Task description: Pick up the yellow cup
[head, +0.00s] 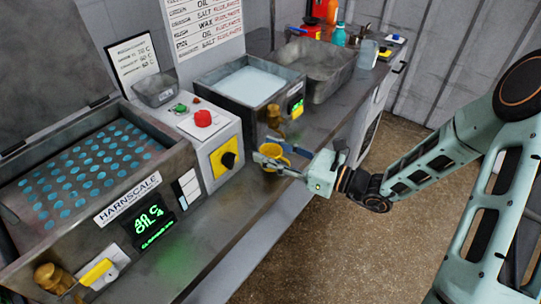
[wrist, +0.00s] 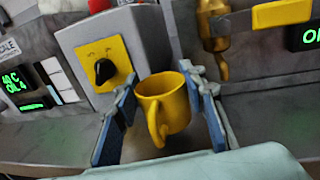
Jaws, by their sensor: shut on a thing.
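The yellow cup (head: 271,150) is at the front edge of the grey bench in the head view, in front of the small tank. In the wrist view the yellow cup (wrist: 172,103) stands upright between the blue-padded fingers, with its handle toward the camera. My gripper (head: 272,160) reaches in from the right, its fingers on either side of the cup. My gripper (wrist: 160,84) is shut on the cup. Whether the cup's base touches the bench is hidden.
The furnace control box with a red button (head: 202,118) and a yellow switch plate (head: 224,157) stands left of the cup. A tank of pale liquid (head: 250,86) with a brass valve (head: 274,116) is behind it. Open floor (head: 300,240) lies in front.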

